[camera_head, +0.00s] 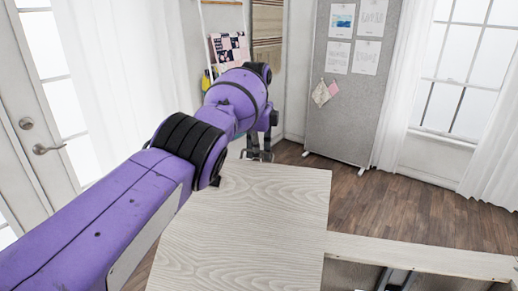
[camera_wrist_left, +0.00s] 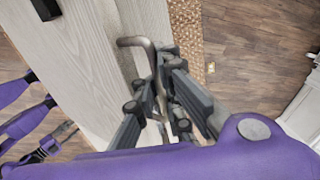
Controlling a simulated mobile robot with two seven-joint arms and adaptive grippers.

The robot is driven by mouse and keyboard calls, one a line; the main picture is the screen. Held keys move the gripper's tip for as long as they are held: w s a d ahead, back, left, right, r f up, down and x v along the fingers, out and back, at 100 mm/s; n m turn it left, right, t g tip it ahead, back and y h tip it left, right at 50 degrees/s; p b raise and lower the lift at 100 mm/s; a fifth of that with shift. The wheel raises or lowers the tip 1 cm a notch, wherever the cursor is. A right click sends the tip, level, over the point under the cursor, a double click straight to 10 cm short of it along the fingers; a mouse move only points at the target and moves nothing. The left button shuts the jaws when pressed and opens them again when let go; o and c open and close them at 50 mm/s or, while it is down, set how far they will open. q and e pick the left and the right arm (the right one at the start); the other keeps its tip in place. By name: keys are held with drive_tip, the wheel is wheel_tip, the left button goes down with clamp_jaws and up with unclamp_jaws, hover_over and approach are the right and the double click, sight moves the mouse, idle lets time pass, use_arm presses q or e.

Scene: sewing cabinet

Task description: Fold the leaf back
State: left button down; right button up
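The leaf (camera_head: 250,215) is a pale wood-grain panel that lies flat in the middle of the head view. My left arm reaches over it from the left, and my left gripper (camera_head: 258,152) is at its far edge. In the left wrist view a bent metal handle (camera_wrist_left: 132,41) stands out beside a pale panel face (camera_wrist_left: 85,70). The fingers of my left gripper (camera_wrist_left: 155,85) are apart, one on each side of the handle. Whether they touch it is hard to tell. A small dark gripper beside purple links, apparently my right (camera_wrist_left: 52,148), shows at the left; its fingers are too small to read.
A pale cabinet rail (camera_head: 425,256) runs right from the leaf, with an opening below it. A grey pinboard (camera_head: 345,110) stands behind on the wood floor (camera_head: 400,205). A door (camera_head: 45,150) is at the left. Floor beyond the leaf is clear.

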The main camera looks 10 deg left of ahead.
use_arm(q)
drive_tip(key=shift+w+a+r, duration=0.15)
drive_tip(key=shift+w+r, duration=0.05)
drive_tip(key=shift+r, duration=0.55)
drive_tip(key=c, duration=1.9)
unclamp_jaws()
drive_tip(key=shift+f, duration=0.15)
drive_tip(key=shift+s+f, duration=0.1)
drive_tip(key=shift+f, duration=0.2)
wheel_tip(320, 180, up, 12)
drive_tip(key=s, duration=0.1)
drive_tip(key=shift+s, duration=0.15)
